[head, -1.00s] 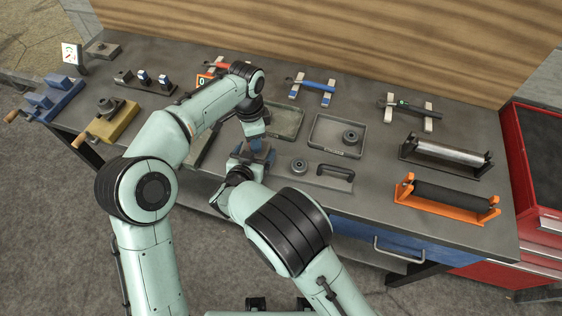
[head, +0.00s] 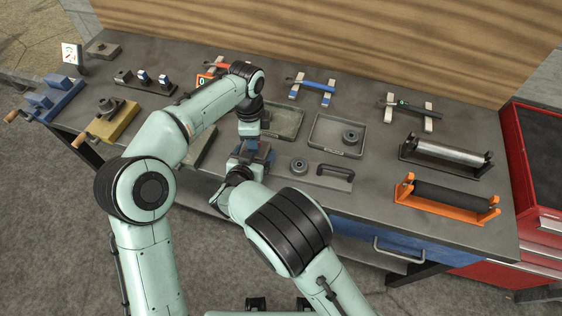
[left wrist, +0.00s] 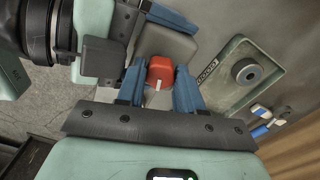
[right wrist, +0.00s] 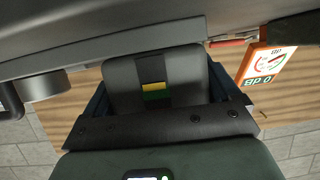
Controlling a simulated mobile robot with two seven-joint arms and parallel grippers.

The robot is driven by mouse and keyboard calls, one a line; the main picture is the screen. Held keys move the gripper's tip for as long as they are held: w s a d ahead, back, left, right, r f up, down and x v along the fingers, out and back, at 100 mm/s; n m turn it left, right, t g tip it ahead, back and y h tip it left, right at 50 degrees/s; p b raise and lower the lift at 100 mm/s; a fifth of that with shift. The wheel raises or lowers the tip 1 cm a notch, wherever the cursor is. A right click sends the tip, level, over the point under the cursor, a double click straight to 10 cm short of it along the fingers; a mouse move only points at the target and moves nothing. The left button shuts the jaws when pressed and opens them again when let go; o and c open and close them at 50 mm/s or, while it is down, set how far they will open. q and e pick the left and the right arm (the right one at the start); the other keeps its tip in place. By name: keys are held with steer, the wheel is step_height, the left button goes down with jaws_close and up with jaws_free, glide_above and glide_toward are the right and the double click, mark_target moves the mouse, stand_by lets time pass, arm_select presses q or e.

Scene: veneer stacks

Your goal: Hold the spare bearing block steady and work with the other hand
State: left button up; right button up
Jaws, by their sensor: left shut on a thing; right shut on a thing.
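The spare bearing block shows as a grey block (left wrist: 168,42) in the left wrist view and as a dark grey block (right wrist: 128,75) in the right wrist view. That face has a black band with a yellow and green mark. My right gripper (head: 246,160) is shut on this block, above the bench's front edge. My left gripper (head: 249,140) is just above it, with its blue fingers shut on a small red part (left wrist: 160,70) with a white line, against the block. In the head view my arms and grippers hide most of the block.
On the bench are a greenish tray (head: 296,132), a grey tray (head: 318,143) holding a ring, and a plate with a black handle (head: 336,171). A yellow vise (head: 118,124) stands left, an orange roller stand (head: 450,207) right. An orange-framed gauge sign (right wrist: 270,62) is near the right gripper.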

arm_select(q)
steer(key=shift+r+m, duration=0.1)
steer(key=shift+m, duration=0.8)
steer(key=o, duration=0.7)
steer(key=shift+m, duration=0.3)
steer(key=shift+r, duration=2.9)
step_height(320, 180, up, 7)
